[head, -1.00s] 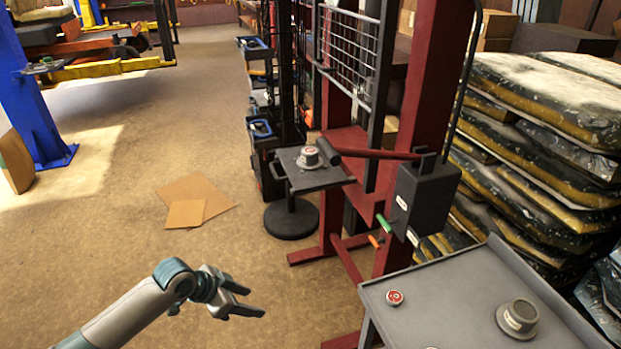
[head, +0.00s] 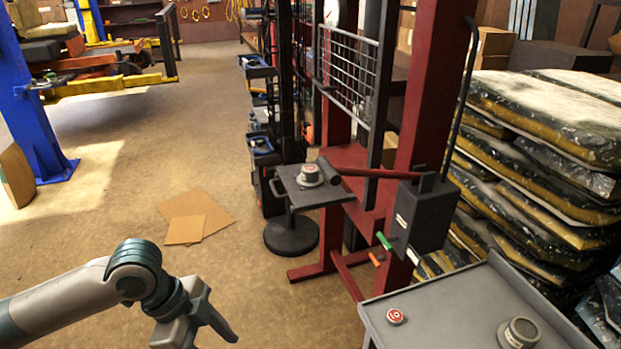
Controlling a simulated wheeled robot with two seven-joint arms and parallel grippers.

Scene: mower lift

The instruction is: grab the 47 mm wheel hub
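A second grey hub (head: 519,332) with a pale label stands on the grey bench (head: 455,300) at the lower right. The sizes on their labels are too small to read, so I cannot tell which is 47 mm. My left gripper (head: 216,330) is at the bottom, left of the bench, empty and apart from both hubs. One finger shows clearly; the other is cut off by the lower edge. My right gripper is out of view.
A small red-topped disc (head: 396,317) lies on the bench. A red press frame (head: 420,120) with a dark box (head: 420,215) and lever stands between stand and bench. Stacked sacks (head: 540,130) fill the right. Flat cardboard (head: 190,218) lies on the open floor.

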